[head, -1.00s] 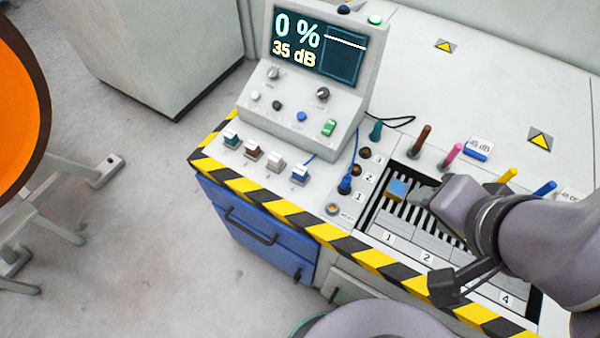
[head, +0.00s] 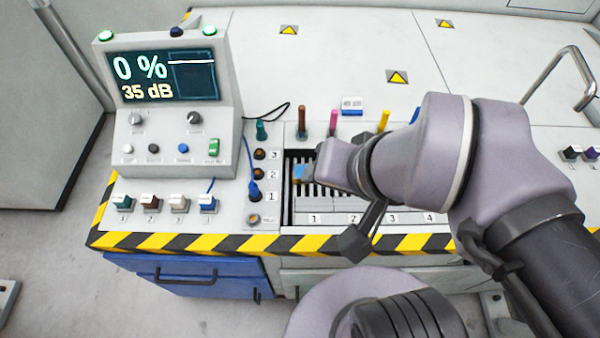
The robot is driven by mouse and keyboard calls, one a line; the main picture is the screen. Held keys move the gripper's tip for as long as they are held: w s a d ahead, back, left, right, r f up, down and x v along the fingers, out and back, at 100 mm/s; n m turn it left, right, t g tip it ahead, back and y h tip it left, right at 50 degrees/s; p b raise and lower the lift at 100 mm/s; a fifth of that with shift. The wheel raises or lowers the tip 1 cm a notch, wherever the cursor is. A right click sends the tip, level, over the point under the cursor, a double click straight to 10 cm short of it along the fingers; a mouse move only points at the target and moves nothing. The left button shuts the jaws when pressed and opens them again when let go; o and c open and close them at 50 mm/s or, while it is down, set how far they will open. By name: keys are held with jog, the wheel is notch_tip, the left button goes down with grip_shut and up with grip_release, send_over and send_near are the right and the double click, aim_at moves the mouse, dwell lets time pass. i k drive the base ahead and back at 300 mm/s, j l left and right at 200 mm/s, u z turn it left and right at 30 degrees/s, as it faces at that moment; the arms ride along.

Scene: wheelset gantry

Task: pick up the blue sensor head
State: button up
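A blue sensor head (head: 208,204) with a pale top stands at the right end of a row of small blocks at the front left of the console, in the head view. A thin blue cable rises from it. My gripper (head: 318,172) is well to its right, over the slotted tray (head: 288,215). A small blue block (head: 301,173) sits at the tray's left end, close by my gripper's tip. My wrist hides the fingers, so I cannot tell whether they touch this block or are open or shut.
Teal, brown and white-grey heads (head: 150,202) stand left of the blue one. The control box (head: 175,110) with its screen rises behind them. A blue plug (head: 253,190) stands in the socket column. Coloured pegs (head: 333,121) stand behind the tray.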

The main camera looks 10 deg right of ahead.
aim_at(208, 201)
jog(key=j+u, duration=0.55)
jog(key=j, duration=0.15)
jog(key=i+j+u, duration=0.1)
jog(key=j, duration=0.15)
jog(key=i+j+u, duration=0.1)
jog(key=i+j, duration=0.05)
jog(key=j, duration=0.1)
